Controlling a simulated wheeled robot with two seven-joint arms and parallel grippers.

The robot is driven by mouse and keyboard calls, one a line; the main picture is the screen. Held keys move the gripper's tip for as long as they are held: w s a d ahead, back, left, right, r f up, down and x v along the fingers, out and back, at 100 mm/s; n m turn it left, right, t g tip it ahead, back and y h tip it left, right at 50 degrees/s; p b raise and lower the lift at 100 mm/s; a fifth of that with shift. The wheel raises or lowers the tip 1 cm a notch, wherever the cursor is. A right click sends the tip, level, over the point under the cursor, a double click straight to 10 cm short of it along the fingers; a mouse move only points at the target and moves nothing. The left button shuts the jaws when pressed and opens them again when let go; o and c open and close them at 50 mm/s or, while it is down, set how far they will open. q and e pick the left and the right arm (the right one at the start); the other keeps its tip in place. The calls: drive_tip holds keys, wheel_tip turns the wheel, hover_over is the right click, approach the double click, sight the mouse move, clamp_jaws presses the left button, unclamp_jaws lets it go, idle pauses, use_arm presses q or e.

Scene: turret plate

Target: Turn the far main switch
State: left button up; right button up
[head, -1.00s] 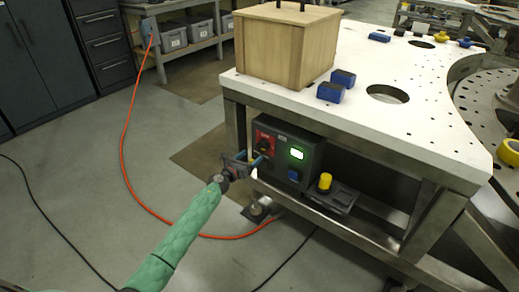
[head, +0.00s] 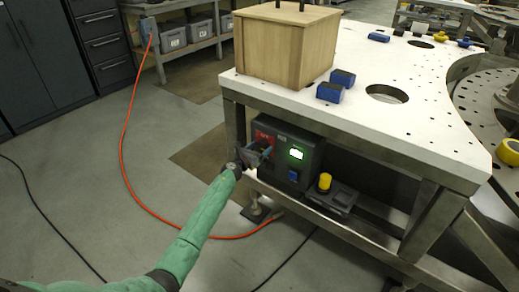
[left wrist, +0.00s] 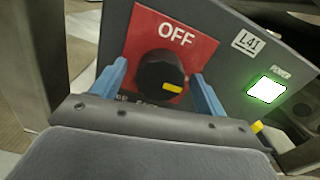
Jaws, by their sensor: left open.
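The main switch is a black rotary knob (left wrist: 160,76) with a yellow mark, on a red plate (left wrist: 178,37) that reads OFF at the top. The mark lies roughly sideways, pointing right in the left wrist view. The plate is on a dark control box (head: 312,155) under the white table. My left gripper (head: 262,154) is at the front of the red plate. In the left wrist view its blue fingers (left wrist: 160,88) are open, one on each side of the knob. I cannot tell if they touch it. My right gripper is not in view.
A lit green-white power display (head: 296,154) and a blue button (head: 293,175) sit right of the switch. A yellow knob (head: 324,182) stands on the lower shelf. Table legs flank the box. An orange cable (head: 125,135) runs along the floor.

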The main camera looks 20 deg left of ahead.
use_arm(q)
drive_tip(key=c, duration=1)
